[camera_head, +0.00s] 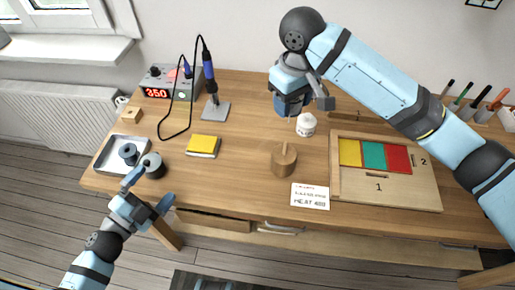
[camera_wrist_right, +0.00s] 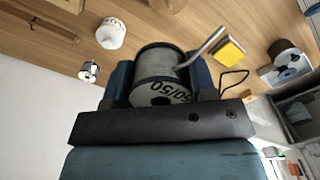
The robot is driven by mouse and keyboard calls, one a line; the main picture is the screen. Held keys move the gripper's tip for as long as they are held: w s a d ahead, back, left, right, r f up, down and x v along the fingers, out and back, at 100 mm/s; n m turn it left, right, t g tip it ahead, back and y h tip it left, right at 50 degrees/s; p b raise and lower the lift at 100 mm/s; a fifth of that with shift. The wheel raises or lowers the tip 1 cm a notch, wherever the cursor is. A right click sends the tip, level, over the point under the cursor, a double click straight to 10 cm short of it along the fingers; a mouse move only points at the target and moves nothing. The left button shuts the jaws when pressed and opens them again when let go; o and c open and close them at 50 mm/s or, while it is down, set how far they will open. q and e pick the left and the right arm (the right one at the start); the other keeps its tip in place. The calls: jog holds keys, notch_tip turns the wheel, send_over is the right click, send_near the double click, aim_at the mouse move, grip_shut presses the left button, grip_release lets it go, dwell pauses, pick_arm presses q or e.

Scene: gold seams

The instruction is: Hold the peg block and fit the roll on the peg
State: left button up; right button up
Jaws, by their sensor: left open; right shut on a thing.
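The peg block (camera_head: 284,160) is a round wooden block with a short upright peg, standing on the middle of the table. My right gripper (camera_head: 291,104) is raised behind it, near the white jar. In the right wrist view it is shut on the roll (camera_wrist_right: 158,77), a grey spool with a pale end marked "50/50". The roll is mostly hidden by the gripper in the head view. My left gripper (camera_head: 149,192) is open and empty at the table's front left edge, just in front of a grey spool and well left of the peg block.
The grey spool (camera_head: 154,166) stands beside a metal tray (camera_head: 107,165) holding a dark spool. A yellow sponge (camera_head: 203,146), soldering station (camera_head: 168,83) and iron stand (camera_head: 215,110) are left of centre. A white jar (camera_head: 306,125), note card (camera_head: 310,196) and wooden board (camera_head: 390,192) are also there.

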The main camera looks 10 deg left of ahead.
pick_arm(q)
jog(key=w+d+r+m+g+h, duration=0.25)
jog(key=w+d+m+h, duration=0.35)
jog(key=d+m, duration=0.6)
notch_tip(320, 180, up, 2)
jog(key=m+g+h, duration=0.1)
jog(key=m+g, duration=0.3)
jog(key=m, duration=1.5)
send_over(273, 162)
jog(key=v, duration=0.5)
jog(key=shift+n, duration=0.3)
notch_tip(273, 162, down, 8)
jog(key=shift+w+d+r, duration=0.1)
jog(key=shift+d, duration=0.05)
jog(key=x, duration=0.7)
jog(key=shift+w+d+r, duration=0.15)
jog(key=shift+w+r, duration=0.05)
jog(key=shift+r, duration=0.2)
jog(key=c, duration=1.1)
pick_arm(e)
jog(key=shift+n, duration=0.4)
jog(key=f, duration=0.1)
jog(key=s+f, duration=0.1)
jog(key=f, duration=0.1)
jog(key=s+f, duration=0.1)
jog(key=shift+s+d+f, duration=0.1)
jog(key=shift+f, duration=2.25)
